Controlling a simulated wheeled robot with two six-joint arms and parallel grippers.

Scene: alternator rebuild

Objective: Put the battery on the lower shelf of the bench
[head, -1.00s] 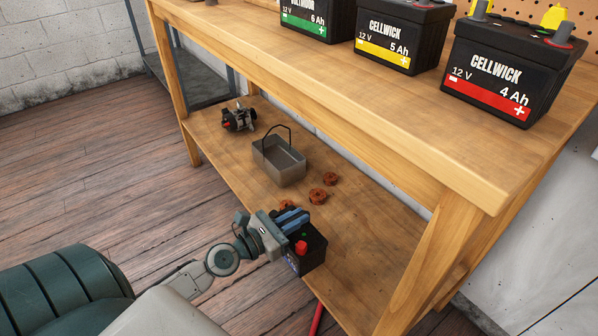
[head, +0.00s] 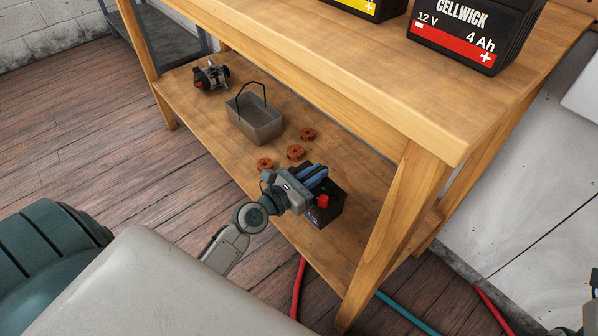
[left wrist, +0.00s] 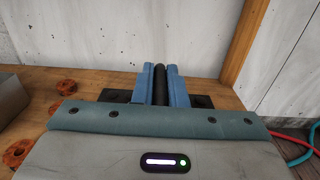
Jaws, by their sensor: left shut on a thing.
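The battery (head: 326,210) is a black box with a red terminal cap, at the right part of the bench's lower shelf (head: 205,122). My left gripper (head: 314,178) is shut on it from above. In the left wrist view the blue fingers (left wrist: 160,85) clamp a black bar, and the dark battery top (left wrist: 202,101) shows on both sides, partly hidden by the gripper body. The battery looks about upright, over or on the shelf boards; I cannot tell if its base touches. Of my right arm only a sliver shows at the lower right edge, its jaws unclear.
Several copper-coloured coils (head: 296,153), a metal basket (head: 255,125) and an alternator (head: 211,75) occupy the shelf to the left. A bench leg (head: 395,235) stands close right of the battery. Batteries (head: 465,35) stand on the bench top (head: 330,50). Hoses lie on the floor.

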